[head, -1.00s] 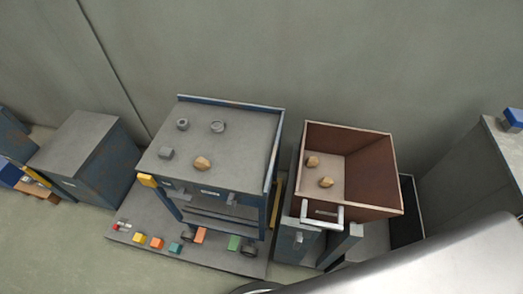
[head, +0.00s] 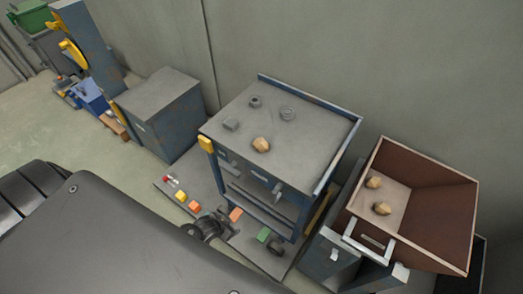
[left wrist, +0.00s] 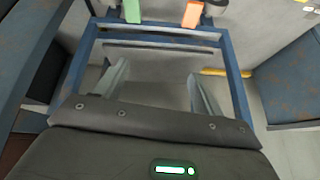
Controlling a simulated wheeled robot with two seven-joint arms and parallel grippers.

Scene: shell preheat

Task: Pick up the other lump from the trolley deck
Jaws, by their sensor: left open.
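A tan lump (head: 262,145) lies on the grey trolley deck (head: 300,150), near its front edge, in the head view. Two more tan lumps, one farther back (head: 373,182) and one nearer (head: 381,208), lie in the brown open-topped container to the right. My left gripper shows in the left wrist view (left wrist: 158,78) with its two fingers spread apart and nothing between them. Below them is blue framework, with no lump in that view. In the head view a large dark part of my body fills the lower left. My right gripper is not in view.
The deck has a raised rim at the back and right. A grey cabinet (head: 165,110) stands left of the trolley. Coloured blocks lie low in front.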

